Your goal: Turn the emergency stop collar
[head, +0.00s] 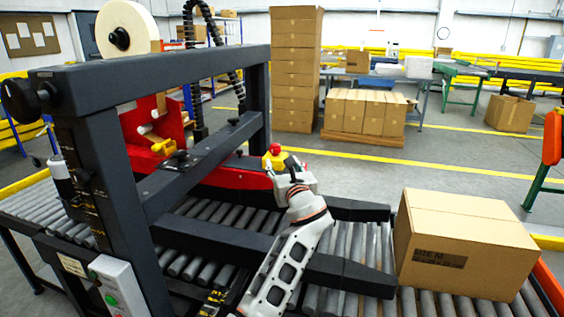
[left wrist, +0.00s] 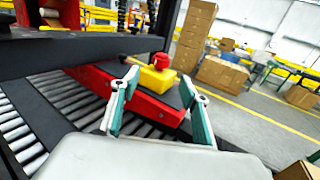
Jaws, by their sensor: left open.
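The emergency stop is a red mushroom-shaped knob (left wrist: 159,59) on a yellow box (left wrist: 157,80), mounted on a red and dark machine rail. In the head view the red knob (head: 275,149) shows just beyond my left gripper (head: 286,168), which partly hides the yellow box. In the left wrist view my left gripper's two fingers are spread apart, with the yellow box beyond and between their tips. The gripper is open and empty; I cannot tell whether a finger touches the box. My right gripper is not in view.
A cardboard box (head: 460,245) sits on the roller conveyor at the right. A control box with green buttons (head: 118,285) is at lower left. Stacked cartons (head: 296,70) stand behind.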

